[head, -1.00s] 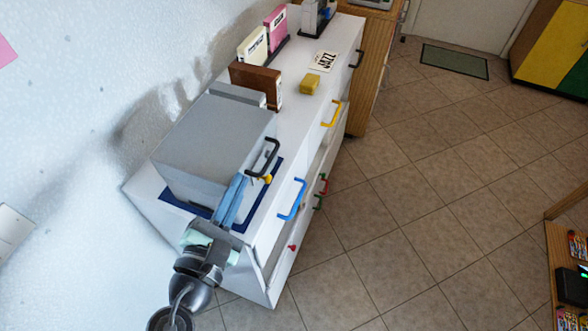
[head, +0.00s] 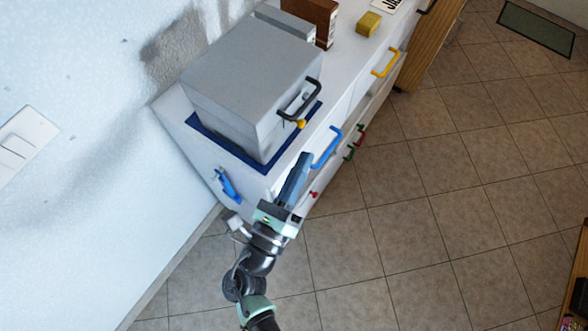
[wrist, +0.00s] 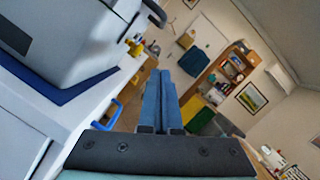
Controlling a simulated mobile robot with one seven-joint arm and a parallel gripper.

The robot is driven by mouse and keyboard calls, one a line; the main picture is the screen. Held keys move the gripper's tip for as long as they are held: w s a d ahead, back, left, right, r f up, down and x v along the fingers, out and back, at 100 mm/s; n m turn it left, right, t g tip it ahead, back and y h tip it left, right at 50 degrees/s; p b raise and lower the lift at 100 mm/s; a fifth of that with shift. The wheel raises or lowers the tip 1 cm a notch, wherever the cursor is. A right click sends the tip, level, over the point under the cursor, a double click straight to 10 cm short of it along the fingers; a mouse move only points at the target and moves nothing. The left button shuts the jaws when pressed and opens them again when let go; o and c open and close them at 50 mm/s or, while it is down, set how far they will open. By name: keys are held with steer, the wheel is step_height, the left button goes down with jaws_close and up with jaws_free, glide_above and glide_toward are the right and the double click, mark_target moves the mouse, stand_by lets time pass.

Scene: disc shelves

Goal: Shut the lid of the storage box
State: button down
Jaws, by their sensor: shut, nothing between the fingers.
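The grey storage box (head: 235,95) stands on a dark blue mat (head: 268,165) at the near end of the white cabinet. Its lid (head: 250,62) lies down on the box body, with a dark handle (head: 306,102) on the front side and a yellow catch (head: 299,124) below it. In the wrist view the box (wrist: 75,40) fills the upper left. My gripper (head: 303,157) is shut and empty, in front of the cabinet's near end and apart from the box. Its blue fingers also show in the wrist view (wrist: 161,75), side by side.
The white cabinet (head: 335,80) has drawers with a blue handle (head: 327,148) and a yellow handle (head: 386,63). A brown box (head: 316,20) and a yellow block (head: 368,23) stand behind the storage box.

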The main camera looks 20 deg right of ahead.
mark_target(303, 126)
steer(key=shift+w+d+r+p, duration=0.3)
steer(key=shift+w+r, duration=0.4)
steer(key=shift+w, duration=0.2)
steer(key=shift+w+d+r+p, duration=0.35)
steer(key=shift+w+r, duration=0.4)
steer(key=shift+w, duration=0.15)
steer(key=shift+w+d+r+p, duration=0.3)
steer(key=shift+w+r, duration=0.4)
steer(key=shift+w, duration=0.2)
steer(key=shift+r, duration=0.1)
